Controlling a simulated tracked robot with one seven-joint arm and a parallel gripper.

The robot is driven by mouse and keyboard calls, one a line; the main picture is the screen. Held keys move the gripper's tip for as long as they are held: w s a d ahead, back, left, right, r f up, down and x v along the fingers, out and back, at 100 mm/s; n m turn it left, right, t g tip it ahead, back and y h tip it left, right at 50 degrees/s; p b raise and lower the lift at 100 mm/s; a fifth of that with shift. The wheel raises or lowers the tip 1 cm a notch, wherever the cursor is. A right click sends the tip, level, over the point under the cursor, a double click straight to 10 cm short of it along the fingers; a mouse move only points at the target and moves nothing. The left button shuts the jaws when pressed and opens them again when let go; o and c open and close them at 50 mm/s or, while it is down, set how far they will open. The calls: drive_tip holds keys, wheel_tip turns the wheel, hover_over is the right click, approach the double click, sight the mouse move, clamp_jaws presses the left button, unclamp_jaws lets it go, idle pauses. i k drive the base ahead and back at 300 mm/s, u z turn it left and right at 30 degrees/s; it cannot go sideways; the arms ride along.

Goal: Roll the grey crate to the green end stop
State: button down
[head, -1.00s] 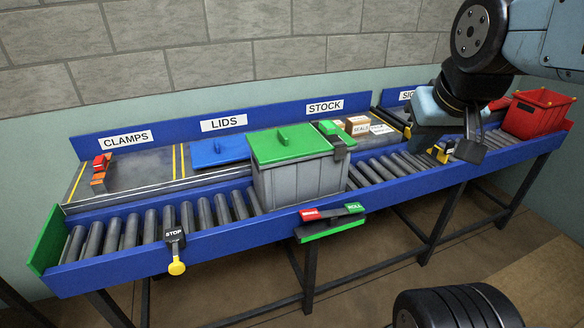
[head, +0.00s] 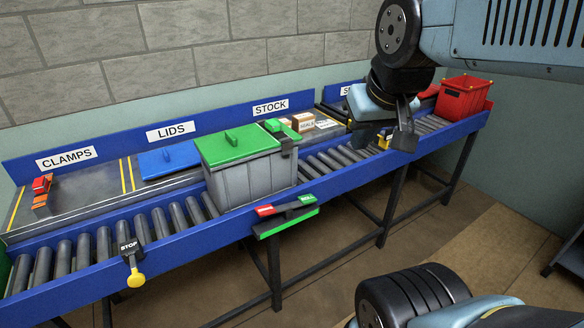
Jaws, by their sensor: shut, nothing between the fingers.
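The grey crate (head: 242,182) stands upright on the roller conveyor, with a green lid (head: 240,144) on it. A green and black clamp (head: 284,137) sits at the lid's right end. The green end stop (head: 5,272) is only partly in view at the conveyor's left end, cut off by the picture edge. My gripper (head: 394,137) is shut and empty. It hangs over the conveyor's right part, to the right of the crate and apart from it.
A STOP tag with a yellow lever (head: 134,272) is on the conveyor's front rail, left of the crate. A red and green rocker (head: 286,207) sits below the crate. A red crate (head: 465,98) stands far right. The rollers (head: 95,243) left of the crate are clear.

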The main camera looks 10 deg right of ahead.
sight(232, 186)
drive_tip(key=k, duration=1)
drive_tip(key=z, duration=0.8)
drive_tip(key=i, duration=1.9)
drive_tip(key=u, duration=0.35)
